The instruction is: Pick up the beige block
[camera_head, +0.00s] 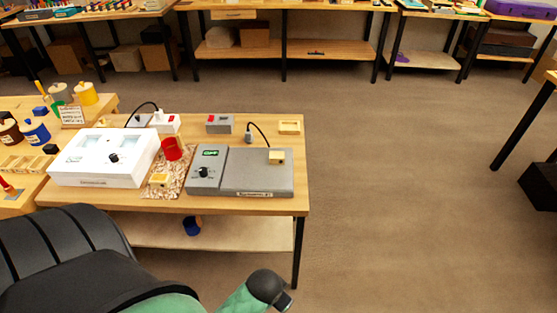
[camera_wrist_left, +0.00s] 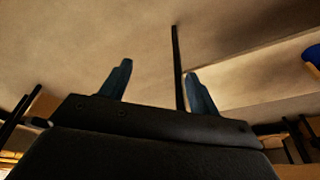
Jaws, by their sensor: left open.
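A small beige block (camera_head: 277,157) sits on the grey plate of the flat device (camera_head: 258,180), near its back right corner, in the head view. A second small beige or yellowish piece (camera_head: 160,179) lies on the speckled mat (camera_head: 173,188) left of the device; I cannot tell which one is meant. My left gripper (camera_wrist_left: 158,68) shows in the left wrist view with its two dark fingers apart and nothing between them. It faces floor and a table leg, away from both blocks. My right gripper is in neither view.
A white box (camera_head: 105,157), red cup (camera_head: 172,148) and beige tray (camera_head: 289,127) stand on the table. A cable arches behind the block. A blue cup (camera_head: 191,226) is on the shelf below. Open floor lies right of the table.

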